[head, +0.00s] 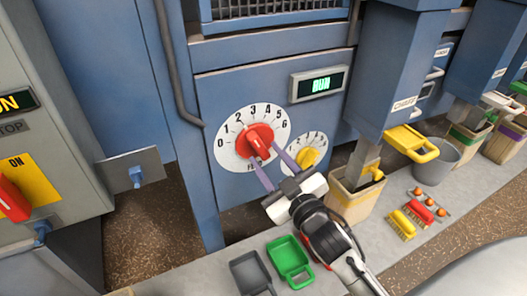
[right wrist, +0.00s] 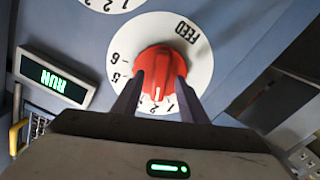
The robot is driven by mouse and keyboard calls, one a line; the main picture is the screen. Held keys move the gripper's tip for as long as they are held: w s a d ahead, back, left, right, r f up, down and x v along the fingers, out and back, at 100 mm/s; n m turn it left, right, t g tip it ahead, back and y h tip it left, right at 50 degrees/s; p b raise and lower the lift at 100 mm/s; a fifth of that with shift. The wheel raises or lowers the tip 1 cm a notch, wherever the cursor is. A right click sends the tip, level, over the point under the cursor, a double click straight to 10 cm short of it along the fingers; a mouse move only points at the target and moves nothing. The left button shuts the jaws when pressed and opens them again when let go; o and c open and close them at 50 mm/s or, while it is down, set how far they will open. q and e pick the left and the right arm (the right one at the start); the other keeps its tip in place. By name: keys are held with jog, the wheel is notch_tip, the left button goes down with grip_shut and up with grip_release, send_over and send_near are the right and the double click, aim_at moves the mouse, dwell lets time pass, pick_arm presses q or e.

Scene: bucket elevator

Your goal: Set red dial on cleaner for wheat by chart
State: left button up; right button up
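The red dial (head: 254,141) sits on a round white scale plate (head: 226,152) marked 0 to 6 on the blue cleaner (head: 240,86). The right wrist view shows the red dial (right wrist: 160,68) close up, with the word FEED on its plate. My right gripper (head: 269,162) is at the dial's lower right, fingers apart. In the right wrist view the fingers (right wrist: 157,92) stand one on each side of the knob; I cannot tell whether they touch it. A white mark shows on the knob, but its exact reading is unclear. My left gripper is not in view.
A smaller yellow dial (head: 308,157) is just right of the red one. A display (head: 320,84) reads RUN. Green (head: 289,258) and grey (head: 251,274) scoops lie on the ledge below. A wooden bin (head: 352,204) stands to the right. A cabinet with a red switch (head: 12,199) is at left.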

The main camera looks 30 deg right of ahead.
jog(key=shift+w+d, duration=0.1)
jog(key=shift+w, duration=1.25)
